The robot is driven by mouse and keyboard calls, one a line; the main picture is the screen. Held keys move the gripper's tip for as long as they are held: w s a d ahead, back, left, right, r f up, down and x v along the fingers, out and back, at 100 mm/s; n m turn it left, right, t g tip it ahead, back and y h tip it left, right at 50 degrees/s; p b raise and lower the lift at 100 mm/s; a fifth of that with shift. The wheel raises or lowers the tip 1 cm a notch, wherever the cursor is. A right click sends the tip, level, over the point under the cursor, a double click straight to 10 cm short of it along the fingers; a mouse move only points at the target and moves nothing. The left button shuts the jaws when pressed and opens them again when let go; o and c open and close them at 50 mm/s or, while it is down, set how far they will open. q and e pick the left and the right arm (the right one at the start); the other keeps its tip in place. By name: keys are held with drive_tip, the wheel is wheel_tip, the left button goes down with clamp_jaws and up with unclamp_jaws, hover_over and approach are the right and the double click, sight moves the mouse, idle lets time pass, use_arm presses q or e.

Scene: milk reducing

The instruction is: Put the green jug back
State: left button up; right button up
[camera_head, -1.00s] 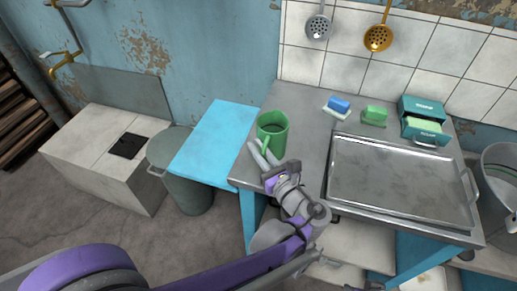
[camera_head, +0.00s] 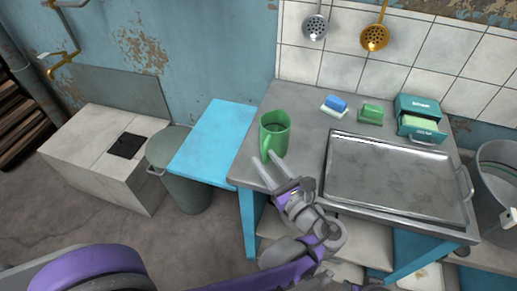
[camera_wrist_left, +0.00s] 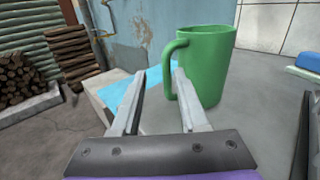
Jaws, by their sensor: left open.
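The green jug (camera_head: 275,135) stands upright on the left end of the grey metal table (camera_head: 300,103), near the blue side shelf. Its handle faces my left gripper (camera_head: 264,173), which is in front of the jug, open and empty. In the left wrist view the jug (camera_wrist_left: 207,68) is just beyond the fingertips (camera_wrist_left: 160,75), to the right. Its handle is close by the right finger, and nothing is between the fingers. My right gripper is not in view.
A metal tray (camera_head: 392,183) covers the table's right part. Behind it are a blue sponge (camera_head: 336,104), a green sponge (camera_head: 371,113) and a teal box (camera_head: 420,117). A blue shelf (camera_head: 216,142) adjoins on the left, above a grey bin (camera_head: 186,185). Skimmers hang on the tiles.

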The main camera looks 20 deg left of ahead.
use_arm(q)
drive_tip(key=v, duration=0.6)
drive_tip(key=shift+s+d+p, duration=0.2)
drive_tip(key=shift+d+p, duration=0.05)
drive_tip(key=shift+p, duration=0.05)
